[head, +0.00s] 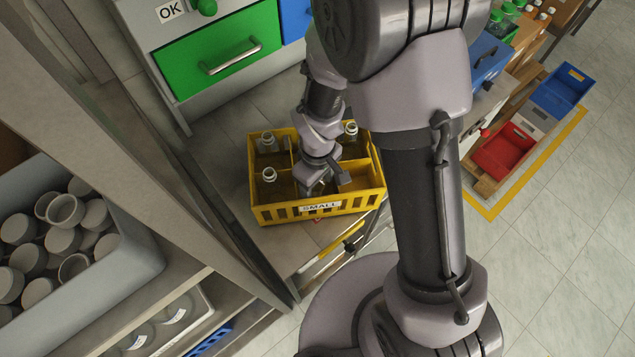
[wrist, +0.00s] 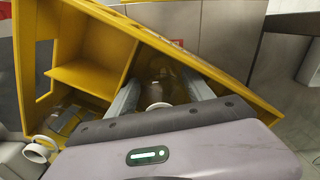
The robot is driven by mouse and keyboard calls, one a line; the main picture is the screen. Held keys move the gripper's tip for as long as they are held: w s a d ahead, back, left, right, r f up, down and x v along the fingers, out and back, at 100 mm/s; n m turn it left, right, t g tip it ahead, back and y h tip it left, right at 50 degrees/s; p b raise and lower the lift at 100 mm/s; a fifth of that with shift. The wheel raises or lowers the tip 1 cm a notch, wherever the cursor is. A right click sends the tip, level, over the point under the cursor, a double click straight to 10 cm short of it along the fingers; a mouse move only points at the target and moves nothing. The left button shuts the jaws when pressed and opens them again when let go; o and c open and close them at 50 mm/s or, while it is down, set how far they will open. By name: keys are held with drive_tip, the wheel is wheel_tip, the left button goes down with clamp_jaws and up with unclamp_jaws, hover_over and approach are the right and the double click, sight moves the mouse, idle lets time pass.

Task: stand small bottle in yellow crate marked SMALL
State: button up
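The yellow crate (head: 275,216) with a SMALL label on its front stands on a low grey surface. It holds clear bottles at the back left (head: 267,144), back right (head: 351,133) and front left (head: 270,176). My gripper (head: 315,190) reaches down into the front middle of the crate. In the wrist view, a small clear bottle (wrist: 160,76) is between my two fingers (wrist: 162,92), its neck ring towards the palm. The fingers lie close along both sides; whether they press on it is unclear. The bottle's base is hidden. The crate also shows in the wrist view (wrist: 95,28).
The front-right part of the crate looks empty. Behind stands a cabinet with a green drawer (head: 222,55). At left, a grey bin (head: 135,255) holds many caps, beside a tall frame. At right are a red tray (head: 503,152) and a blue bin (head: 562,92).

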wheel_tip(320, 180, up, 12)
drive_tip(key=p, duration=0.4)
drive_tip(key=shift+r, duration=0.1)
drive_tip(key=s+d+r+m+t, duration=0.2)
drive_tip(key=s+r+m, duration=0.1)
drive_tip(key=r, duration=0.4)
drive_tip(key=s+d+r+m+t+y, duration=0.1)
drive_tip(key=s+d+r+m+t, duration=0.1)
drive_tip(key=s+r+m, duration=0.2)
drive_tip(key=s+d+r+m+t+y, duration=0.1)
drive_tip(key=s+r+m, duration=0.3)
drive_tip(key=r, duration=0.6)
drive_tip(key=shift+d+m+t, duration=0.4)
drive_tip(key=shift+d+m, duration=0.45)
drive_tip(key=shift+m, duration=0.25)
drive_tip(key=shift+f, duration=0.1)
